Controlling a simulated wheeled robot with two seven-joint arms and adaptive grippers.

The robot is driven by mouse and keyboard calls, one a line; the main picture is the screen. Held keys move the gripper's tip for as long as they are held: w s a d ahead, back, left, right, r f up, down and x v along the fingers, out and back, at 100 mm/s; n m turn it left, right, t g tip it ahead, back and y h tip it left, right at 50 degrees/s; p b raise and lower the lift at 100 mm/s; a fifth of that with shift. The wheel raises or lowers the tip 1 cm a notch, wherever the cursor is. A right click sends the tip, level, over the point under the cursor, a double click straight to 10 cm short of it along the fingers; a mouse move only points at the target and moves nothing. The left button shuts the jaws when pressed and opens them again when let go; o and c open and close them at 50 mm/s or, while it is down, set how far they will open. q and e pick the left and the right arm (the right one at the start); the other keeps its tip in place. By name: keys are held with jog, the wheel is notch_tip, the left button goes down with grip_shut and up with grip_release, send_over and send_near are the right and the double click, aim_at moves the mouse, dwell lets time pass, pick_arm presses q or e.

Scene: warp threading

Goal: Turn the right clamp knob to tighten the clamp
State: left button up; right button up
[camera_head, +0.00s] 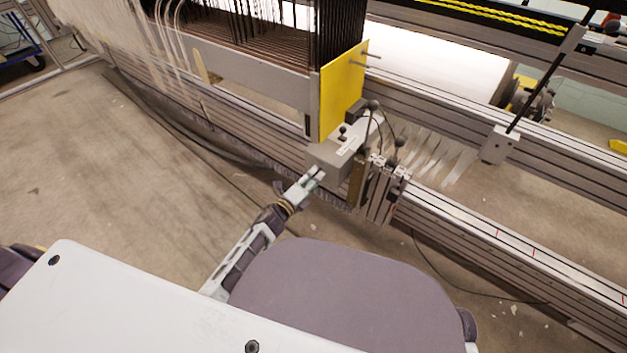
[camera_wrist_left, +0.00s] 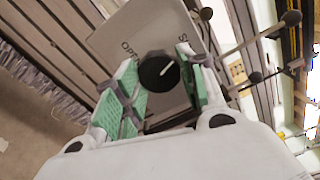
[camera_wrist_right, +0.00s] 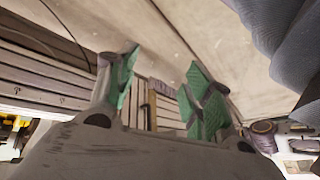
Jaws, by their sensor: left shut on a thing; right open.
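A black round knob (camera_wrist_left: 157,72) with a white pointer line sits on the face of a grey clamp box (camera_wrist_left: 125,35), with partly hidden lettering beside it. My left gripper (camera_wrist_left: 160,75) has its green-padded fingers on both sides of this knob and is shut on it. In the head view my left gripper (camera_head: 316,174) reaches the front of the grey box (camera_head: 328,158), and the knob is hidden there. My right gripper (camera_wrist_right: 163,70) is open and empty in the right wrist view, and is not in the head view.
A yellow plate (camera_head: 341,92) stands behind the box beside dark hanging threads. Thin levers with black ball ends (camera_head: 373,104) rise close to the box's right side. Long metal rails (camera_head: 480,225) run across the scene. The concrete floor (camera_head: 110,170) at left is mostly clear.

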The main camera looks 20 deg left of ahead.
pick_arm(q)
jog(key=shift+f+m+b, duration=0.1)
jog(key=shift+m+b, duration=0.25)
jog(key=shift+m, duration=0.75)
pick_arm(e)
jog(key=shift+s+a+f, duration=0.15)
jog(key=shift+f, duration=0.45)
jog(key=shift+s+a+f, duration=0.1)
jog(key=shift+f, duration=0.45)
jog(key=shift+w+r, duration=0.1)
jog(key=shift+w, duration=0.1)
pick_arm(q)
jog(key=o, duration=1)
pick_arm(e)
jog(key=shift+w, duration=0.1)
pick_arm(q)
jog(key=shift+s, duration=0.15)
jog(key=v, duration=1.1)
jog(key=shift+s+a, duration=0.15)
jog(key=shift+s, duration=0.2)
